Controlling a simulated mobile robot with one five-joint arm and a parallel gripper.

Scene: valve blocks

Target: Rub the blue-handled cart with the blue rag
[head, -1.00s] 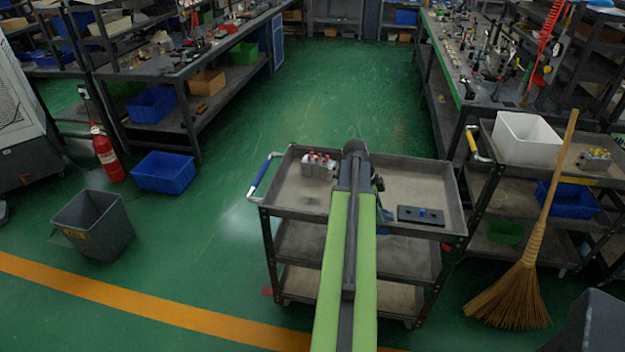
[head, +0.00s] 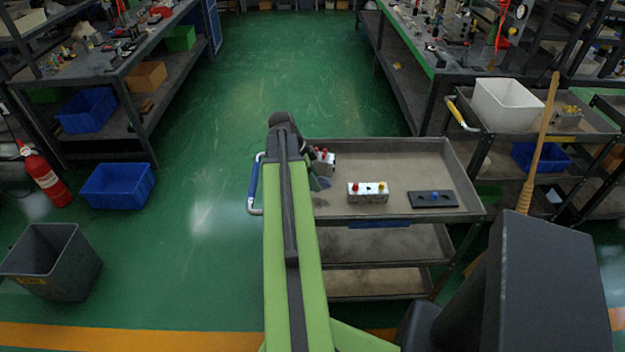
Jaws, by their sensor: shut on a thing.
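The blue-handled cart (head: 405,153) stands in the middle of the head view, its blue handle (head: 254,182) at its left end. My green arm reaches over the cart's left part. My gripper (head: 316,178) is at the left of the top tray, mostly hidden behind the arm. A small blue-grey patch at its tip looks like the blue rag (head: 321,184), and the gripper is shut on it. Whether the rag touches the tray is unclear. A valve block (head: 323,162) with red knobs is close beside the gripper, partly covered.
A valve block with red and yellow knobs (head: 367,194) and a dark plate with a blue knob (head: 433,199) lie on the tray. Its right rear is bare. Another cart with a white bin (head: 507,104) and a broom (head: 540,140) are at right.

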